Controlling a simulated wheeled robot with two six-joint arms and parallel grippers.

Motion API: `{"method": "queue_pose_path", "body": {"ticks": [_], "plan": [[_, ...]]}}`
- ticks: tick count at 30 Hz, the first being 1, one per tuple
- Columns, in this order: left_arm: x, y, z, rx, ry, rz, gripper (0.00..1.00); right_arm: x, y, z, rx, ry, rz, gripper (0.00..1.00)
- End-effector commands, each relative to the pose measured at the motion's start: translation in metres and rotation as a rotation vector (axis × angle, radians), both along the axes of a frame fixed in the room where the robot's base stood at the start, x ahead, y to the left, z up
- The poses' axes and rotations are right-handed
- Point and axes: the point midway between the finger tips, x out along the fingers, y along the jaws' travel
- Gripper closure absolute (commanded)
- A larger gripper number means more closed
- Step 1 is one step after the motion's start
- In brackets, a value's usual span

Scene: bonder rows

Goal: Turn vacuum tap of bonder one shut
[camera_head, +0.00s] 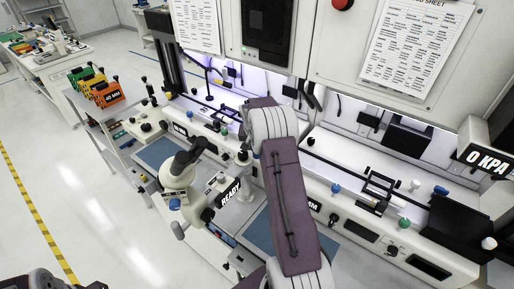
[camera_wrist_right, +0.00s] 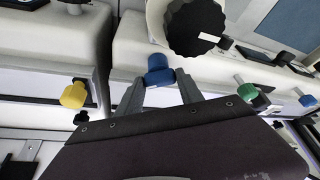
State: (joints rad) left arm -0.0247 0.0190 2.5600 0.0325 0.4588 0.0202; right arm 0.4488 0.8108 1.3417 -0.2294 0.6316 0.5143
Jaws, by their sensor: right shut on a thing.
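In the right wrist view, a blue tap knob (camera_wrist_right: 160,70) sits between the two fingers of my right gripper (camera_wrist_right: 160,90), which is shut on it. The knob is at the front of a white machine body. Its handle angle is hard to tell. In the head view my right arm reaches up over the bonder bench and hides the gripper and the held tap. I cannot read which bonder the tap belongs to.
The wrist view shows a yellow tap (camera_wrist_right: 73,95), a green tap (camera_wrist_right: 258,98) and a big black knob (camera_wrist_right: 194,27) near my gripper. In the head view a microscope (camera_head: 178,172) stands left of my arm, and a "0 KPA" display (camera_head: 487,160) is at right. The left floor is clear.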

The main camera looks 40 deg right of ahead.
Motion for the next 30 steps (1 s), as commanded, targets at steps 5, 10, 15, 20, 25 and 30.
{"method": "queue_pose_path", "body": {"ticks": [5, 10, 15, 20, 25, 30], "plan": [[0.000, 0.000, -0.011, 0.000, 0.000, 0.000, 0.64, 0.003, 0.000, -0.001, -0.004, -0.007, -0.152, 0.97], [0.000, 0.000, -0.016, 0.000, 0.000, 0.000, 0.64, 0.004, 0.000, 0.001, -0.004, -0.007, -0.284, 0.97], [0.000, 0.000, -0.017, 0.000, 0.000, 0.000, 0.64, 0.004, 0.000, 0.002, -0.002, -0.008, -0.385, 0.97], [0.000, 0.000, -0.018, 0.000, 0.000, 0.000, 0.64, 0.004, 0.001, 0.001, -0.001, -0.007, -0.449, 0.97], [0.000, 0.000, -0.018, 0.000, 0.000, 0.000, 0.64, 0.004, 0.001, 0.002, -0.001, -0.008, -0.486, 0.97], [0.000, 0.000, -0.018, 0.000, 0.000, 0.000, 0.64, 0.004, 0.001, 0.002, 0.000, -0.007, -0.501, 0.97]]}}
